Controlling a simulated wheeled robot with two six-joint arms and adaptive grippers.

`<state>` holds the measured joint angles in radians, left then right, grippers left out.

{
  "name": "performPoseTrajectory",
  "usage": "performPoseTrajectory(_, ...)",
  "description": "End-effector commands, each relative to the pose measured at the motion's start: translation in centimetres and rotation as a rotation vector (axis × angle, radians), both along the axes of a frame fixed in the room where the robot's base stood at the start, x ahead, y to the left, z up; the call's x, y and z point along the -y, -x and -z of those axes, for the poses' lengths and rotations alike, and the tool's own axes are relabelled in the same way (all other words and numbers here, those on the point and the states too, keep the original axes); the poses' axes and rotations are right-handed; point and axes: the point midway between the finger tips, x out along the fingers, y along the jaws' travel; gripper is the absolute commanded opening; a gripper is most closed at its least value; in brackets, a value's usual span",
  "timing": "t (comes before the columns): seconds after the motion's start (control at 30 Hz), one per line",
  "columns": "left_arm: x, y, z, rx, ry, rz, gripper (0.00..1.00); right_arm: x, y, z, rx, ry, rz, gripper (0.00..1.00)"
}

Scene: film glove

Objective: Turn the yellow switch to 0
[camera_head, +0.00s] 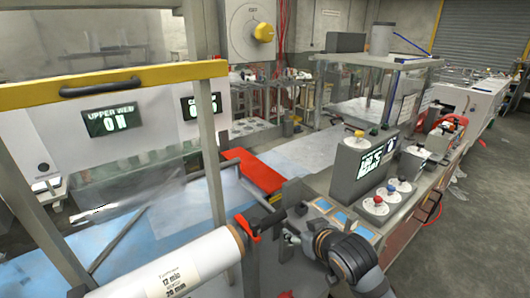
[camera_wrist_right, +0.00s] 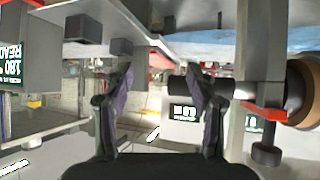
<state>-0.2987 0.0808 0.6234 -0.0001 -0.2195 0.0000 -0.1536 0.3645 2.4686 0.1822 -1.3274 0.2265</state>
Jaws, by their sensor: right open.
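A large yellow knob (camera_head: 264,32) sits on a pale grey panel (camera_head: 237,22) with a round dial, at the top of the head view. Its exact pointer setting is too small to read. A smaller yellow knob (camera_head: 359,133) sits on top of a grey box with a lit display; a yellow part below the display box also shows in the right wrist view (camera_wrist_right: 35,101). My right gripper (camera_head: 288,224) is open and empty, beside the film roll's end and well below the large knob. Its two fingers stand apart in the right wrist view (camera_wrist_right: 160,75). My left gripper is not in view.
A film roll (camera_head: 175,268) with a red clamp (camera_head: 243,226) lies at the front left. A yellow-topped frame with a clear guard (camera_head: 120,83) stands at left. A console with red, blue and white knobs (camera_head: 392,188) stands right. Open floor lies at far right.

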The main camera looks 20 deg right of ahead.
Motion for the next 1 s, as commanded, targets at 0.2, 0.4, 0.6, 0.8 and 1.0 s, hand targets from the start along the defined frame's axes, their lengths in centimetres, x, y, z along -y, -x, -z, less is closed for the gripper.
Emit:
performPoseTrajectory(0.2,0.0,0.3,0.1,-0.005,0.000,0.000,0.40,-1.1,-5.7,-18.8,0.469,-0.090,-0.087,0.58)
performPoseTrajectory(0.4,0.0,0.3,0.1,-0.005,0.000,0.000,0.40,-2.8,-3.2,-36.4,0.856,-0.192,-0.227,0.58)
performPoseTrajectory(0.6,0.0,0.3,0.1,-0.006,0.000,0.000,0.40,-3.5,-0.7,-42.2,0.981,-0.231,-0.292,0.58)
performPoseTrajectory(0.8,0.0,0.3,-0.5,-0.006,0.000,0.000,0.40,-3.6,-0.9,-42.7,0.984,-0.241,-0.294,0.58)
performPoseTrajectory(1.0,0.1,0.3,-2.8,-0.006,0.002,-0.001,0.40,-4.1,-2.4,-43.7,0.982,-0.246,-0.293,0.58)
